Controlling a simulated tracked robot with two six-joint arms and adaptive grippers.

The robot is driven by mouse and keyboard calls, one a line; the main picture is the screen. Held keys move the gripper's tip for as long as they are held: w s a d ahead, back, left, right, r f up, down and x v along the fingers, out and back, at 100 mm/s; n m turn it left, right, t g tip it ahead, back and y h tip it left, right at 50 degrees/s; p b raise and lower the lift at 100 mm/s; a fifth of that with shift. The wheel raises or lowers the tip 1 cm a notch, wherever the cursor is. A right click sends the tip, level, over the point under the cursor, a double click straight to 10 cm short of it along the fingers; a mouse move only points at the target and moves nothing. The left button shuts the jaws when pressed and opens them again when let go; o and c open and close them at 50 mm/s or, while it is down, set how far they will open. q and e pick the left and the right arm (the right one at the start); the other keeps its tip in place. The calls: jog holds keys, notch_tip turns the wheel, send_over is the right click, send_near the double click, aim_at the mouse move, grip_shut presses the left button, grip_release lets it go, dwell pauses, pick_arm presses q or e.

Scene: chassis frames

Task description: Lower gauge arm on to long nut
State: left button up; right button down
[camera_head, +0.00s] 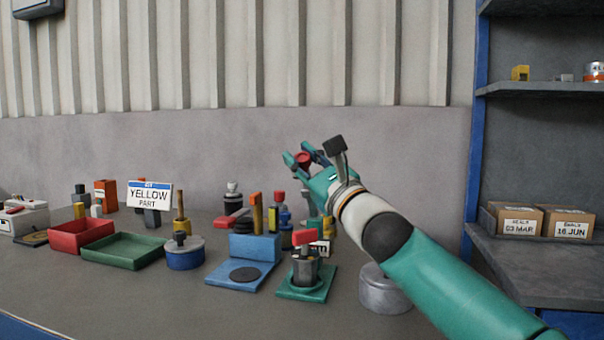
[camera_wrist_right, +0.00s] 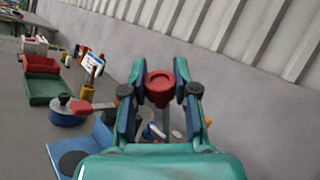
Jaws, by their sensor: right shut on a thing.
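My right gripper (camera_head: 305,158) is raised above the back of the bench, with its fingers shut on a small round red part (camera_head: 303,161). The wrist view shows this red part (camera_wrist_right: 159,86) between the two fingertips, its ringed face toward the camera. I cannot tell for sure which thing is the gauge arm or the long nut. A blue stepped stand (camera_head: 258,247) with a black disc (camera_head: 244,274) on its base and a yellow post behind it stands below and left of the gripper. My left gripper is not in view.
A green plate (camera_head: 318,292) carries a metal cup with a red-topped part. A grey round block (camera_head: 383,294) is partly behind my arm. Red (camera_head: 80,238) and green (camera_head: 123,250) trays and a blue pot (camera_head: 185,259) lie left. The front bench is clear.

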jog(key=shift+f, duration=0.15)
dwell(0.3)
jog(key=c, duration=0.9)
grip_release()
jog(key=shift+s, duration=0.1)
jog(key=shift+o, duration=0.2)
jog(key=v, duration=1.2)
